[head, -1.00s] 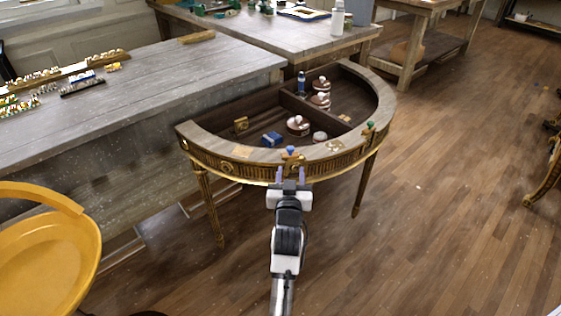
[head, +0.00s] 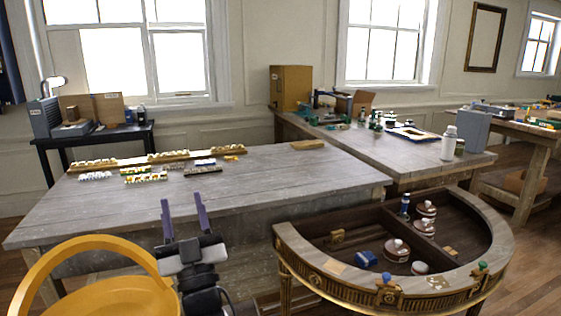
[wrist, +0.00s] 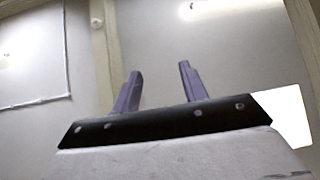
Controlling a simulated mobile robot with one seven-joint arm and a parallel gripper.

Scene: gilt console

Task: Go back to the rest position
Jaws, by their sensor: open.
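My gripper (head: 184,217) is raised in the head view, with its two purple fingers pointing up and spread apart. It is open and nothing is between the fingers. It stands in front of the grey wooden workbench, left of the half-round gilt console (head: 290,240). In the wrist view my gripper (wrist: 158,88) shows both fingers apart against a pale wall or ceiling. The console holds several red-and-white round pots, a blue box (head: 366,258), a dark blue bottle (head: 404,205) and a small brass piece (head: 337,237). A blue knob (head: 386,279) and a green knob (head: 482,267) sit on its front rim.
A yellow chair (head: 95,243) is close at lower left, beside my arm. The workbench (head: 290,170) carries rows of small items. Another bench behind holds a white bottle (head: 448,143). A black side table (head: 105,135) stands by the window.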

